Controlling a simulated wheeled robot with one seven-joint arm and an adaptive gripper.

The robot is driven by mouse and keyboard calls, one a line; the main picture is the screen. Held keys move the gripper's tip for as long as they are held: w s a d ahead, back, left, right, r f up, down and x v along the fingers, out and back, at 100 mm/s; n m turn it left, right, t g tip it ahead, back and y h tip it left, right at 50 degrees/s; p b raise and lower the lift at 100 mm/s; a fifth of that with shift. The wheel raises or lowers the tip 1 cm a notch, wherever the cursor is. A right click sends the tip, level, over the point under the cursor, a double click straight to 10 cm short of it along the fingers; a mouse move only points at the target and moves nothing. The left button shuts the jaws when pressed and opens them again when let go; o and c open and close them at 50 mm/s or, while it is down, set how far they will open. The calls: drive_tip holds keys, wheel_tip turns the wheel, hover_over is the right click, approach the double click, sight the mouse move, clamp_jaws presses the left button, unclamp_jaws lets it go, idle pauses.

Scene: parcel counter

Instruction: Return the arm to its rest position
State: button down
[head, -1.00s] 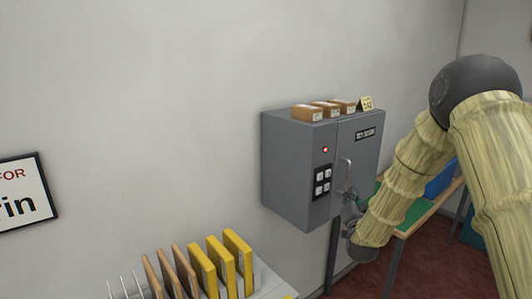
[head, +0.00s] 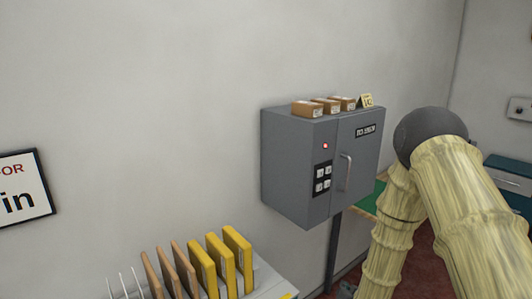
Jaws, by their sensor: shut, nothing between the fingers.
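My arm (head: 470,215) fills the right side of the head view, bent at a dark round elbow joint (head: 430,135). Its forearm (head: 388,235) runs down to the bottom edge. A small dark grey part of my gripper (head: 347,288) shows at the bottom edge, below the wall cabinet and clear of it. My gripper is shut and empty; most of it is cut off by the frame.
A grey cabinet (head: 285,165) with a shut door and handle (head: 346,172) hangs on the wall. Small boxes (head: 307,108) stand on top. A rack of yellow and brown parcels (head: 237,255) is at lower left. A green-topped table (head: 370,197) is partly hidden behind my arm.

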drive_tip(key=s+a+f+n+g, duration=0.1)
drive_tip(key=s+f+g, duration=0.3)
drive_tip(key=s+f, duration=0.7)
drive_tip(key=s+f+n+g, duration=0.1)
drive_tip(key=s+f+g, duration=0.1)
drive_tip(key=s, duration=0.9)
drive_tip(key=s+a+f+n+g+b, duration=0.1)
drive_tip(key=s+f+g, duration=0.2)
drive_tip(key=s, duration=0.8)
drive_tip(key=s+f+n+g+b, duration=0.1)
drive_tip(key=s+f+g, duration=0.2)
drive_tip(key=s, duration=0.9)
drive_tip(key=shift+a+f+n+y, duration=0.3)
drive_tip(key=shift+f+n, duration=0.1)
drive_tip(key=shift+f, duration=0.3)
drive_tip(key=shift+w, duration=0.1)
